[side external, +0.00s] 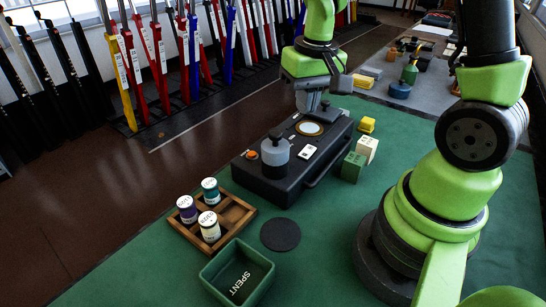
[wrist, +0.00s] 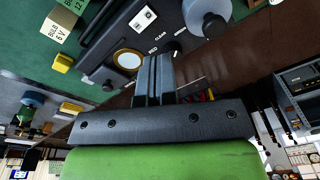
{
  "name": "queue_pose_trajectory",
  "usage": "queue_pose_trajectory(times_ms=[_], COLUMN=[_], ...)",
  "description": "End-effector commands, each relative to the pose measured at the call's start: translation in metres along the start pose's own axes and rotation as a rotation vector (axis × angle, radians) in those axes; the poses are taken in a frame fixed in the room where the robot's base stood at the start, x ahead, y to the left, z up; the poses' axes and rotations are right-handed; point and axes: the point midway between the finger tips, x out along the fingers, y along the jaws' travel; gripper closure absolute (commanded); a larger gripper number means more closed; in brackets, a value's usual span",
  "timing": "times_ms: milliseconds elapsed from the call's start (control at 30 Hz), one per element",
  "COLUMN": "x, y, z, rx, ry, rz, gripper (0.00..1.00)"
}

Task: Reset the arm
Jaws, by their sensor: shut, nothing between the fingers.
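A black box (side external: 290,168) with a front handle stands on the green table. On its top are a pale round lens in a brass ring (side external: 310,128), a white switch plate (side external: 307,152), an orange button (side external: 252,155) and a grey cylinder with a dark cap (side external: 275,152). My gripper (side external: 311,108) is shut and empty, pointing down at the box's far edge. In the wrist view its fingers (wrist: 153,62) lie together near the lens; contact cannot be told.
A wooden tray (side external: 236,222) holds three labelled jars. A green SPENT bin (side external: 237,272) and a dark disc (side external: 280,235) lie in front. Green (side external: 352,167), cream (side external: 367,149) and yellow (side external: 367,124) blocks sit right of the box. Coloured levers (side external: 160,60) stand behind.

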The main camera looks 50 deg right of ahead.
Motion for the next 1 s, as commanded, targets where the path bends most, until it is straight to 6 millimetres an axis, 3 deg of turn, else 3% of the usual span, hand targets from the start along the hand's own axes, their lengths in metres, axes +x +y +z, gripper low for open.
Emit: queue_pose_trajectory(times_ms=[33,200,400,633,1000], x=[-0.020,-0.076,-0.121,-0.142,-0.144], y=[-0.007,-0.023,-0.032,-0.032,-0.031], z=[0.005,0.035,0.082,0.119,0.125], rx=[-0.013,-0.044,-0.092,-0.133,-0.141], ry=[0.048,0.177,0.310,0.394,0.407], rz=[-0.024,-0.121,-0.254,-0.365,-0.386], gripper=[1.00,1.00,1.00,1.00,1.00])
